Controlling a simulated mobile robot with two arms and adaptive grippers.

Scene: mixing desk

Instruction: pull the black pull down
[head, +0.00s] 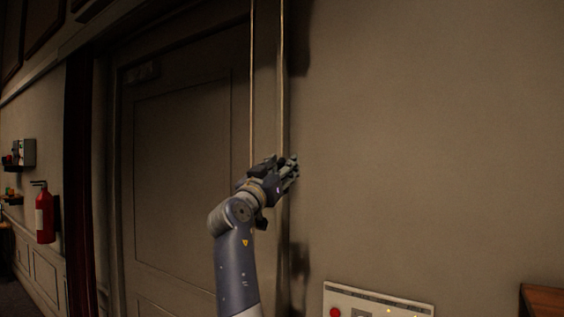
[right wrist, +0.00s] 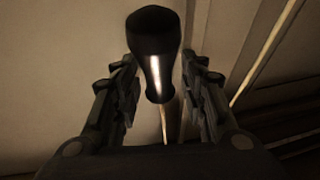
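The black pull (right wrist: 154,45) is a glossy, rounded handle that narrows towards its lower end in the right wrist view. My right gripper (right wrist: 158,75) has its two dark fingers apart, one on each side of the pull. Narrow gaps seem to show between the fingers and the pull, so it looks open and not closed on it. In the head view my right gripper (head: 284,168) is raised in front of the wall beside the door, at the lower part of two pale vertical cords (head: 282,80). The pull cannot be made out there. My left gripper is out of view.
A dark panelled door (head: 185,170) stands left of my right arm. A red fire extinguisher (head: 44,212) hangs on the far left wall. A pale panel with a red button (head: 380,302) is at the bottom right, near a wooden edge (head: 542,300). The wall to the right is bare.

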